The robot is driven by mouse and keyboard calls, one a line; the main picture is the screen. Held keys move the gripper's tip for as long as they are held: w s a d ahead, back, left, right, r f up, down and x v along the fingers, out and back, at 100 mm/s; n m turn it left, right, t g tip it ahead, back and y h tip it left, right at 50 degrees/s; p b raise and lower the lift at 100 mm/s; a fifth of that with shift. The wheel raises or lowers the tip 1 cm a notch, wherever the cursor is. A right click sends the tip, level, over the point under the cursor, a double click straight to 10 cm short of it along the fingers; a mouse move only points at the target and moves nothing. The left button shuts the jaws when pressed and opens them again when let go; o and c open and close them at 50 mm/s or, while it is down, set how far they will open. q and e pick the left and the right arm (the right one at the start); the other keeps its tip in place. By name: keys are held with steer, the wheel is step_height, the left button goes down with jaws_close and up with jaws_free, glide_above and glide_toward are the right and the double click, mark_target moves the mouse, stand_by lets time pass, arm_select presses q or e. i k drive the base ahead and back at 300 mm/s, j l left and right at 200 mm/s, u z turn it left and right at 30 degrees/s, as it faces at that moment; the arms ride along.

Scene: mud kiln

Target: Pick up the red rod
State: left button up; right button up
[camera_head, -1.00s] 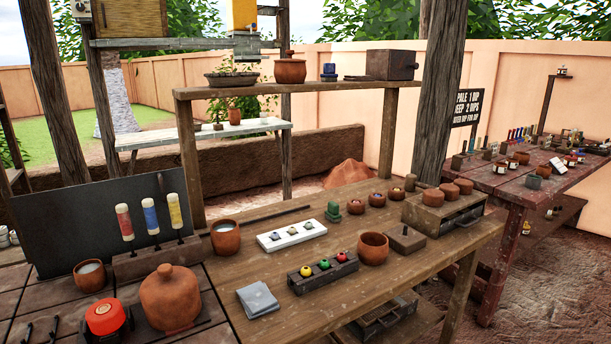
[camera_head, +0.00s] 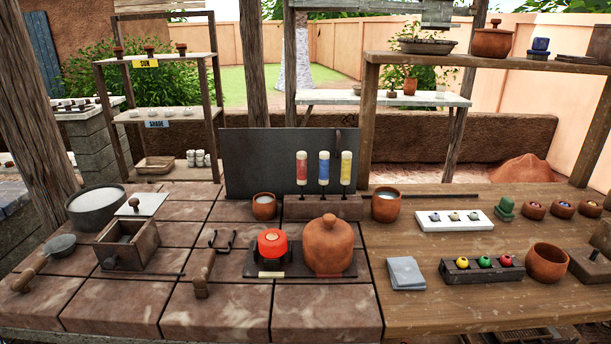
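The red rod (camera_head: 302,169) stands upright in a dark wooden block (camera_head: 321,207) at the back of the tiled counter, in front of a dark grey panel (camera_head: 256,165). It has a red body with pale ends on a thin dark stem. A blue rod (camera_head: 324,169) and a yellow rod (camera_head: 346,169) stand beside it to the right. Neither of my grippers shows in the head view.

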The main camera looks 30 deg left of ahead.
mark_target(300, 155)
steer(key=u, duration=1.25)
